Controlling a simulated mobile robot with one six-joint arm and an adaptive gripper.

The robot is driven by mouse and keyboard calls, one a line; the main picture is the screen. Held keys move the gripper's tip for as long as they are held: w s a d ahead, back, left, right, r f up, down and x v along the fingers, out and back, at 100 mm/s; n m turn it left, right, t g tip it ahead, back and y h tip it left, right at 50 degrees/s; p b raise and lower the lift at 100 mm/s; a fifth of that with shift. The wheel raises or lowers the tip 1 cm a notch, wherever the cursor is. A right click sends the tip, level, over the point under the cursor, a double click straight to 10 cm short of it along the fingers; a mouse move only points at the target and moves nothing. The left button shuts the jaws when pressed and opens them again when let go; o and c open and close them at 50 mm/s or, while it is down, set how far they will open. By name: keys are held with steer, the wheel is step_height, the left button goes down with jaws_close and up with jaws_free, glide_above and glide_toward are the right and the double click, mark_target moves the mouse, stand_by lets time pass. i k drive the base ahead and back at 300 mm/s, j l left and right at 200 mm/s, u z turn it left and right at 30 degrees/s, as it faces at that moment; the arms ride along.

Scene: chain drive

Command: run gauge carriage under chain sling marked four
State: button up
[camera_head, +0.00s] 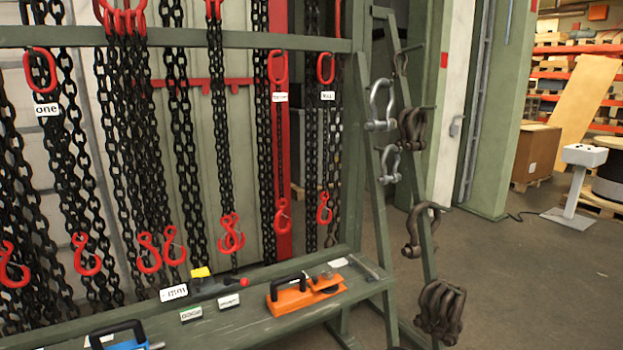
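Several black chain slings with red rings and hooks hang from a green rack. One sling's tag (47,109) reads "one". Two more tagged slings hang to the right, with a tag under the ring on the red backing (280,97) and a tag at the right end (327,95); both are too small to read surely, so I cannot tell which is marked four. A small grey device with a yellow top and red tip (215,284) sits on the green bench below the slings; I cannot tell whether it is the gauge carriage. My gripper is not in view.
An orange tool with a black handle (292,296) and a blue one (122,340) stand on the bench (255,325), near small white labels (191,314). A slanted stand (415,180) with several shackles stands right. Open floor (540,270) lies beyond.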

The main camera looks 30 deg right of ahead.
mark_target(196, 283)
steer(key=i+j+z, duration=0.3)
steer(key=i+j, duration=0.35)
steer(key=i, duration=0.3)
steer(key=i+j+z, duration=0.3)
steer(key=i+j, duration=0.6)
